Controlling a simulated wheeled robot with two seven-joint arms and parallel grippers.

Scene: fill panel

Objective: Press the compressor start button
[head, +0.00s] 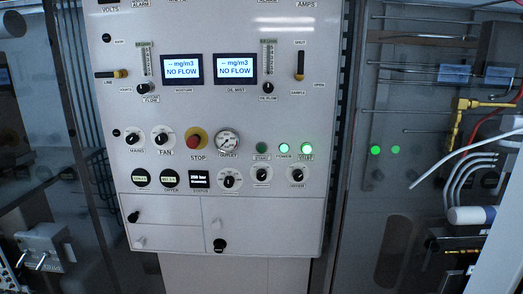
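The panel (230,110) faces me, upright and light grey. A row of three green round items sits right of its middle: a dark green button (262,148) with a small label that seems to read START, a lit green light (284,148) labelled POWER, and another lit green item (307,149) whose label is too small to read surely. I cannot tell for certain which one belongs to the compressor. Neither of my grippers shows in the head view, and nothing touches the panel.
A red STOP knob (194,141) on a yellow base and a round gauge (228,142) sit left of the green row. Black knobs (262,174) lie just below it. Pipes, a brass fitting (463,118) and white hoses fill the right side.

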